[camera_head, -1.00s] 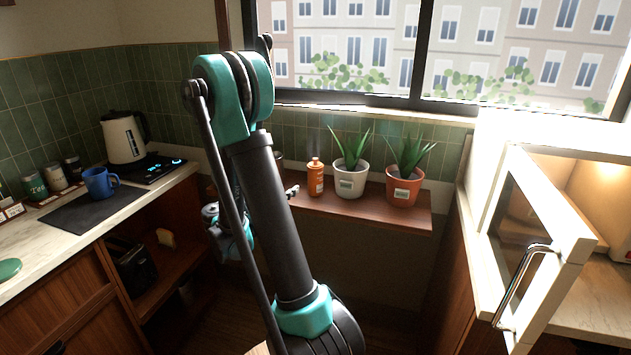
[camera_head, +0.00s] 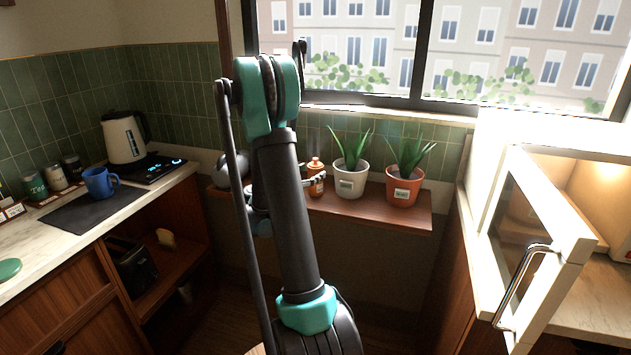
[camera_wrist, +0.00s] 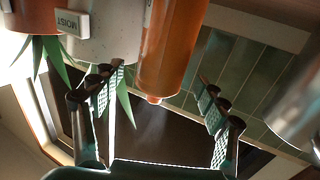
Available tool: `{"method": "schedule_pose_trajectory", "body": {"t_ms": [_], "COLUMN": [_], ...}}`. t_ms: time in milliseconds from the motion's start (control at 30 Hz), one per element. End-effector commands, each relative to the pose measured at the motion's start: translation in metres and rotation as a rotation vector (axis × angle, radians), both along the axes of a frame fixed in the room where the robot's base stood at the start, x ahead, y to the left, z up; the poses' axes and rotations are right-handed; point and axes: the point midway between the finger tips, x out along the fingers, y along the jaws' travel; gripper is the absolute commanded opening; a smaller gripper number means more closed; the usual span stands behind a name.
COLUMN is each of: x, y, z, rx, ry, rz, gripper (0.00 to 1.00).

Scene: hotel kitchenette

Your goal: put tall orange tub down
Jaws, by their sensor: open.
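The tall orange tub (camera_head: 316,178) stands upright on the brown wooden shelf (camera_head: 375,215) under the window. In the wrist view, which is upside down, the tub (camera_wrist: 170,45) shows between my two fingers. My gripper (camera_wrist: 160,83) is open, with one finger to each side of the tub, and I see no clear contact. In the head view one finger shows against the tub's left part; my arm hides most of the gripper.
A white pot (camera_head: 348,182) with a plant stands close right of the tub, and a terracotta pot (camera_head: 402,190) stands beyond it. A silver rounded object (camera_head: 231,168) is at the shelf's left. An open cabinet door (camera_head: 530,250) juts out at right.

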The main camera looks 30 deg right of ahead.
Motion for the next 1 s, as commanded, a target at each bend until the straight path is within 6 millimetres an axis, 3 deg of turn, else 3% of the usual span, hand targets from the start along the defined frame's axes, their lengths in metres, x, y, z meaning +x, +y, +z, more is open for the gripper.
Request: {"method": "schedule_pose_trajectory", "body": {"t_ms": [200, 433, 1000], "x": [0.009, 0.01, 0.01], "y": [-0.028, -0.029, -0.028], "z": [0.0, 0.0, 0.001], "rx": [0.0, 0.0, 0.0], "ry": [0.0, 0.0, 0.0], "rz": [-0.002, 0.0, 0.0], "gripper": [0.74, 0.74, 0.03]}}
